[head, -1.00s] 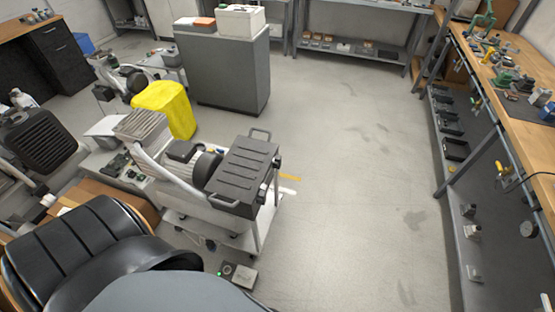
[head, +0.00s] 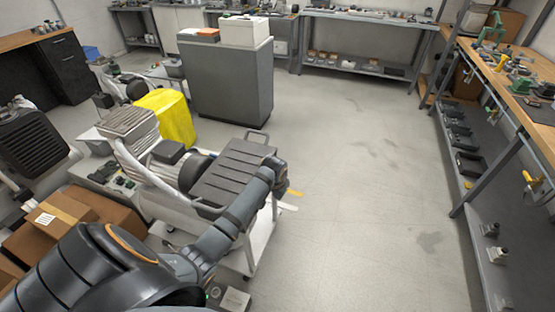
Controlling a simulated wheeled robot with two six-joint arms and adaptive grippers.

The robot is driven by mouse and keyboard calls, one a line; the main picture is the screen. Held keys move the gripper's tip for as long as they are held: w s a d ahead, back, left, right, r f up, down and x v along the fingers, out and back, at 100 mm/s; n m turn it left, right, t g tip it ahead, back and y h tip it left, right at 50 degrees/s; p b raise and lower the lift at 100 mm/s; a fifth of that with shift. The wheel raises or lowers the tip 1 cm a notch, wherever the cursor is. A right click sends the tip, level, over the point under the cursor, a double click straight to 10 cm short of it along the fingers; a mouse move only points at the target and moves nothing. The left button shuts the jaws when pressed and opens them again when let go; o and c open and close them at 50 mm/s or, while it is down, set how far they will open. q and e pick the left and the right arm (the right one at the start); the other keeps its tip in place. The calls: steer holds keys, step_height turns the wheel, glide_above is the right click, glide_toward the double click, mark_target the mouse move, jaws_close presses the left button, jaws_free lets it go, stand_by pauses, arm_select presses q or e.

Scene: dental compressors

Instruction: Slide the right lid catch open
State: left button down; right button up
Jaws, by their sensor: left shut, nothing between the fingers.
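The compressor's dark ribbed lid (head: 230,172) looks closed and sits on a white wheeled cart (head: 262,238) left of centre. A handle loop stands up at its far edge. My left arm reaches in from the lower left and passes in front of the lid's near right corner. My left gripper (head: 280,184) is at the lid's right side, shut and empty; its fingers are small and mostly hidden. The right lid catch is hidden behind my arm, so I cannot tell whether the gripper touches it. My right gripper is out of view.
A grey cabinet (head: 231,85) and a yellow-covered item (head: 168,116) stand behind the cart. Cardboard boxes (head: 100,222) lie at left. A workbench (head: 527,85) with shelves runs along the right. The floor (head: 365,200) between cart and bench is clear.

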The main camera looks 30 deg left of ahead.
arm_select(q)
steer(key=w+a+r+n, duration=0.1)
steer(key=w+a+r, duration=0.3)
steer(key=w+r, duration=0.2)
steer(key=w+a+r+n+b, duration=0.1)
steer(key=w+a+r, duration=0.4)
steer(key=r, duration=0.5)
steer(key=shift+w+r+h, duration=0.15)
steer(key=shift+w+h, duration=0.15)
steer(key=shift+w, duration=0.55)
steer(key=d+b+x, duration=0.1)
steer(key=b+x, duration=0.2)
steer(key=x, duration=0.8)
steer(key=shift+s+r+p, duration=0.25)
steer(key=shift+s+p, duration=0.65)
steer(key=shift+s, duration=0.1)
steer(key=shift+s+r+p, duration=0.25)
steer(key=shift+s+p, duration=0.6)
steer(key=shift+s, duration=0.1)
